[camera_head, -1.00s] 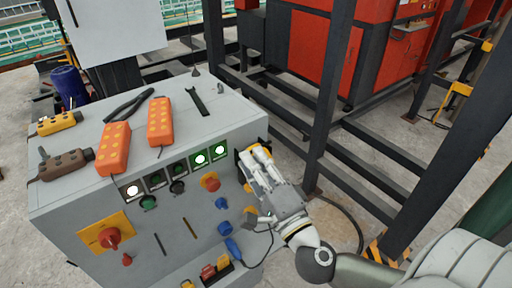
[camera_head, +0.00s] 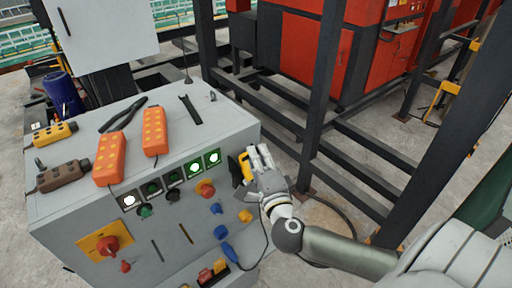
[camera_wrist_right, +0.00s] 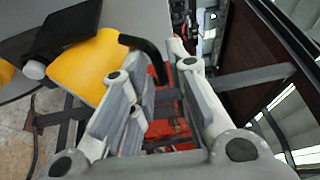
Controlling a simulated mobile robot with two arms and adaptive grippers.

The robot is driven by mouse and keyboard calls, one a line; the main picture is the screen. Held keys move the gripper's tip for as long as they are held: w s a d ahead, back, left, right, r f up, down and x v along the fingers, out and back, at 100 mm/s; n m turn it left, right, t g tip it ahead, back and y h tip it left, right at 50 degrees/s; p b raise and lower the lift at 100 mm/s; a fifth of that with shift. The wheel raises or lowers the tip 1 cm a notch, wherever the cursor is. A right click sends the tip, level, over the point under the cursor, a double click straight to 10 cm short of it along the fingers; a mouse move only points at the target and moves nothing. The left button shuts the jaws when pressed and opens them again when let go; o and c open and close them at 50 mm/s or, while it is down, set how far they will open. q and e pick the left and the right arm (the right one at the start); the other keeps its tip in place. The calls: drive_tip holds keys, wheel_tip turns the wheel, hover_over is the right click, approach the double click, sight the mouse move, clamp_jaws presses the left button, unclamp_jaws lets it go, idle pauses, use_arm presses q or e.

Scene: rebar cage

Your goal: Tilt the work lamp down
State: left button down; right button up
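The work lamp (camera_head: 245,167) has a yellow body and a black face, and sits at the right edge of the grey control cabinet's front. In the right wrist view its yellow body (camera_wrist_right: 92,68) fills the upper left, with a dark panel beside it. A curved black bar (camera_wrist_right: 148,52) runs from the yellow part toward the space between my fingers. My right gripper (camera_head: 260,157) is just right of the lamp and partly overlaps it. In the right wrist view its fingers (camera_wrist_right: 158,88) are spread apart; I cannot tell whether one touches the bar. My left gripper is not in view.
The grey cabinet (camera_head: 75,210) carries orange pendants (camera_head: 109,160), pliers (camera_head: 122,114) and a wrench on top. Its front has buttons, knobs and a blue plug (camera_head: 229,250) with a cable. Dark steel posts (camera_head: 319,110) and rails stand close right of my gripper.

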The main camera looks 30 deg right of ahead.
drive_tip(key=shift+x, duration=1)
clamp_jaws()
